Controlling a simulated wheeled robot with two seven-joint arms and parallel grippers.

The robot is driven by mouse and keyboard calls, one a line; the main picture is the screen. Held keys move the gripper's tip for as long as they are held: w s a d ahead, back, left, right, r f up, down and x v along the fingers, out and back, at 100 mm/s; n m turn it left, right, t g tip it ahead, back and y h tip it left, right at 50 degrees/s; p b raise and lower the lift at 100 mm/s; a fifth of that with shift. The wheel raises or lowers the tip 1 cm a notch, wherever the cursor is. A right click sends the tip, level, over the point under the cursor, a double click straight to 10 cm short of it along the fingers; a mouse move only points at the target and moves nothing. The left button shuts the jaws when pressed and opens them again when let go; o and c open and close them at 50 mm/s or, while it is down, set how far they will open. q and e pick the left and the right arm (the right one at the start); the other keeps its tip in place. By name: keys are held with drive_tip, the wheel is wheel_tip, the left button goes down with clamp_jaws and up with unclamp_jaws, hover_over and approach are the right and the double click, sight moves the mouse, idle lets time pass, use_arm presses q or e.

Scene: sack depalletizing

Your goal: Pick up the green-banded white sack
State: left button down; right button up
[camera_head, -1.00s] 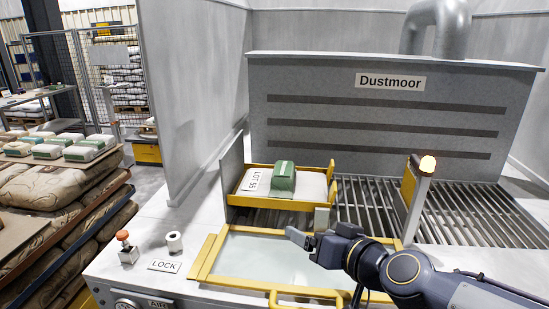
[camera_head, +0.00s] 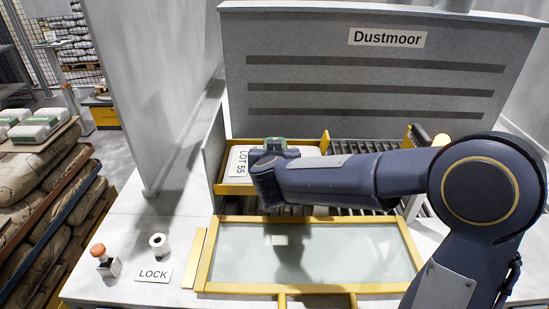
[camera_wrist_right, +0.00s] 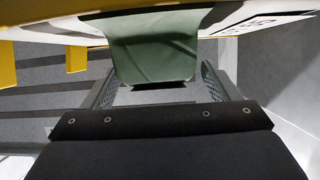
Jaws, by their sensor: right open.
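The white sack (camera_head: 240,160) with a green band (camera_head: 274,144) lies in a yellow-edged tray (camera_head: 236,188) in the head view, a "LOT 55" label on its left part. My right arm comes in from the right and covers much of its front. The right gripper's fingers are hidden there behind the wrist. In the right wrist view the open right gripper (camera_wrist_right: 158,78) has one finger on each side of the hanging green band (camera_wrist_right: 155,52). I cannot tell whether they touch it. The sack's white body (camera_wrist_right: 150,19) shows above. My left gripper is out of view.
A yellow-framed glass panel (camera_head: 207,265) lies in front of the tray. A red button (camera_head: 98,250), a white roll (camera_head: 159,244) and a "LOCK" plate (camera_head: 154,275) are at the left. The "Dustmoor" hood (camera_head: 385,75) stands behind. Other green-banded sacks (camera_head: 40,124) lie on the far-left stack.

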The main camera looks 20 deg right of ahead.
drive_tip(key=x, duration=0.2)
drive_tip(key=shift+w+d+f, duration=0.1)
drive_tip(key=shift+w+d, duration=0.05)
drive_tip(key=shift+w, duration=0.15)
drive_tip(key=c, duration=1.1)
